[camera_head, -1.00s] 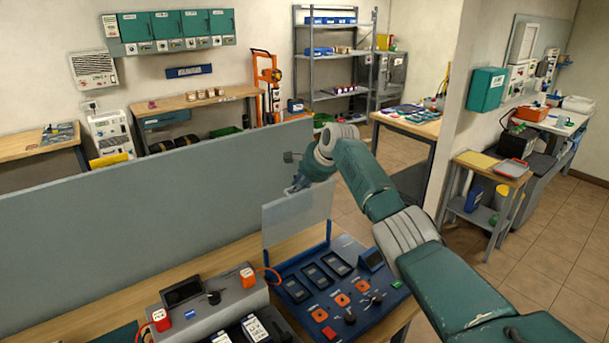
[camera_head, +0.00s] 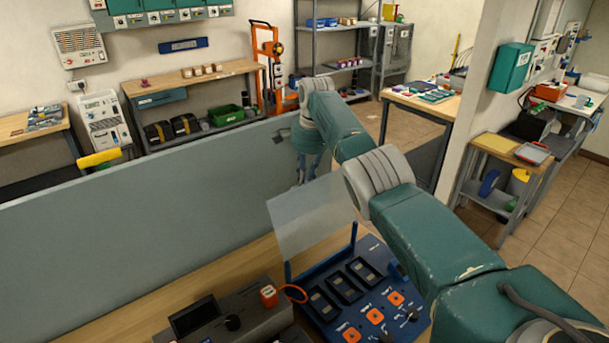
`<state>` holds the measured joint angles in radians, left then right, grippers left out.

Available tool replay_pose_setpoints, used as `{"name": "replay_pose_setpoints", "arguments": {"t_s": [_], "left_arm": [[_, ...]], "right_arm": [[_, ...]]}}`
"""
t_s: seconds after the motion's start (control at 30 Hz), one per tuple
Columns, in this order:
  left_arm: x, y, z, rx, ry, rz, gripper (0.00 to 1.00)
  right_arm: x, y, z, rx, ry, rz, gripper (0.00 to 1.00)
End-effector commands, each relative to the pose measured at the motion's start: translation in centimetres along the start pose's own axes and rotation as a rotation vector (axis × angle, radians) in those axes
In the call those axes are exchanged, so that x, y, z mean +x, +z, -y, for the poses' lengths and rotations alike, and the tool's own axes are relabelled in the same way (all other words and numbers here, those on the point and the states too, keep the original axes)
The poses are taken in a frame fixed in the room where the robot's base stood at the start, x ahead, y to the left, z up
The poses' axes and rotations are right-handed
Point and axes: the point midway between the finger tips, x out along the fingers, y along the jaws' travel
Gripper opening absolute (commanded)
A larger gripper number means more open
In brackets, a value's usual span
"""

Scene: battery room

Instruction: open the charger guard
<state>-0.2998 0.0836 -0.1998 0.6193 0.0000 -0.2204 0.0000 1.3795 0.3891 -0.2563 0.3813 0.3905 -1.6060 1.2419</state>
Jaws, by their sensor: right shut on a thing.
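The charger guard (camera_head: 312,217) is a clear panel at the back of the blue charger (camera_head: 338,306). It stands raised on two blue posts, with its top leaning back away from the charger's face. My right gripper (camera_head: 303,181) is at the guard's top edge, shut on it; its fingertips are small and partly hidden by my wrist. The charger's dark slots and orange knobs lie uncovered in front of the guard. My right arm covers the charger's right side. My left gripper is not in view.
A grey partition (camera_head: 150,225) stands along the bench's back, close behind the guard and my right gripper. A grey device (camera_head: 225,322) with a screen and an orange plug (camera_head: 268,296) is left of the charger. Bare wooden bench (camera_head: 130,318) shows at the left.

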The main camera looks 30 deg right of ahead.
Motion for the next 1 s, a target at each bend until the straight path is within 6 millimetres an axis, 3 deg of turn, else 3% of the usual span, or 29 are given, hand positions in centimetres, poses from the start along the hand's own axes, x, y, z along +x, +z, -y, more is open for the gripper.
{"name": "replay_pose_setpoints", "arguments": {"t_s": [0.03,0.3,0.33,0.37,0.63,0.77,1.0], "left_arm": [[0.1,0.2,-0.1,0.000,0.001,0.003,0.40],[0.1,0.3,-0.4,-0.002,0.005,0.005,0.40],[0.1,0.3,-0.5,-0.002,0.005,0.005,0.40],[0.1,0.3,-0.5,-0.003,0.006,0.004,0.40],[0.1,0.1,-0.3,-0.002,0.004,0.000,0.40],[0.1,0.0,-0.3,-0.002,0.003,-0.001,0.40],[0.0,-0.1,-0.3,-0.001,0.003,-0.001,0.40]], "right_arm": [[-0.5,0.7,1.7,-0.001,-0.057,0.008,0.00],[-0.5,0.7,1.7,-0.001,-0.055,0.008,0.00],[-0.5,0.7,1.7,-0.001,-0.055,0.008,0.17],[-0.4,0.7,1.7,-0.001,-0.055,0.008,0.23],[-0.9,0.7,1.7,-0.002,-0.056,0.008,0.24],[-2.8,0.5,1.4,-0.001,-0.057,0.006,0.24],[-8.1,0.3,0.3,-0.001,-0.040,0.002,0.24]]}}
